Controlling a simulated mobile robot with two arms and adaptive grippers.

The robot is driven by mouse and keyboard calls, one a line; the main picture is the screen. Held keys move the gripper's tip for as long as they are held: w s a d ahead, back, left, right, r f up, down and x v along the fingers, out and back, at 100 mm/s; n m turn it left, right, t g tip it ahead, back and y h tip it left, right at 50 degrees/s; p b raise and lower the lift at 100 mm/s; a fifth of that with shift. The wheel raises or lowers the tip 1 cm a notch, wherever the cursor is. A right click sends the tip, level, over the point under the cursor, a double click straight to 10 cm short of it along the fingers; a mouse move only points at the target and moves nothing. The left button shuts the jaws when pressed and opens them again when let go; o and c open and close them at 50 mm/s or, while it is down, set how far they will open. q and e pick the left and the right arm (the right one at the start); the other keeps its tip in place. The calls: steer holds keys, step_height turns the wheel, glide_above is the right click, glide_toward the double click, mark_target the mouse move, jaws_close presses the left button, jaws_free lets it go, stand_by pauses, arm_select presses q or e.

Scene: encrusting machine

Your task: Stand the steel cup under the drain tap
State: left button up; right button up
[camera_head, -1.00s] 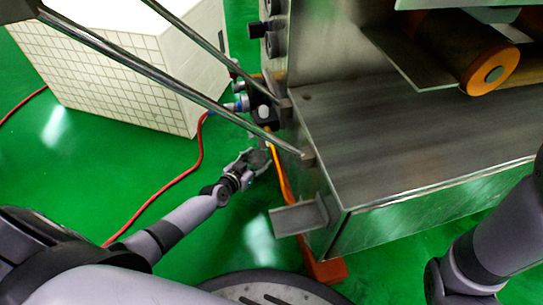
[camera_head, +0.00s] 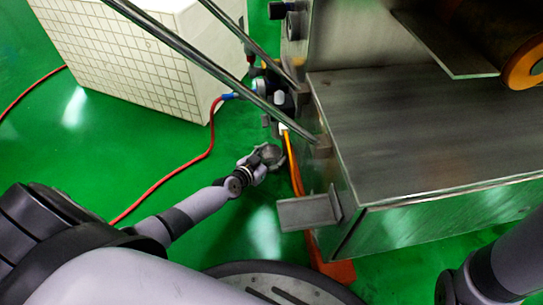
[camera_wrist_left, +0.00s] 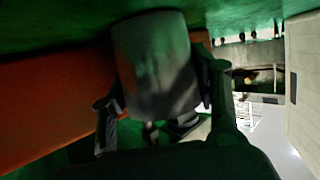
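The steel cup (camera_wrist_left: 152,60) is a grey metal cylinder between the two fingers of my left gripper (camera_wrist_left: 158,108) in the left wrist view. The fingers touch or nearly touch its sides, and the gripper appears shut on it. In the head view the cup (camera_head: 270,154) shows small at the end of my left gripper (camera_head: 264,162), low over the green floor beside the machine's left side. Dark fittings (camera_head: 281,101) on that side lie just above the cup in the picture; I cannot clearly make out the drain tap among them. My right gripper is out of view.
An orange base rail (camera_head: 292,165) runs close to the cup's right. A metal bracket (camera_head: 308,212) juts from the steel machine (camera_head: 420,140). A red hose (camera_head: 180,176) crosses the floor to the fittings. A white tiled block (camera_head: 135,55) stands behind.

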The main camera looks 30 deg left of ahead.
arm_select(q)
steer(key=shift+o, duration=0.6)
steer(key=shift+r, duration=0.15)
steer(key=shift+s+r+p, duration=0.2)
steer(key=shift+s+p, duration=0.05)
steer(key=shift+p, duration=0.15)
steer(key=p+v, duration=0.5)
steer(key=v, duration=0.5)
steer(key=shift+s+a+r, duration=0.1)
steer(key=shift+s+r, duration=0.05)
steer(key=shift+s, duration=0.5)
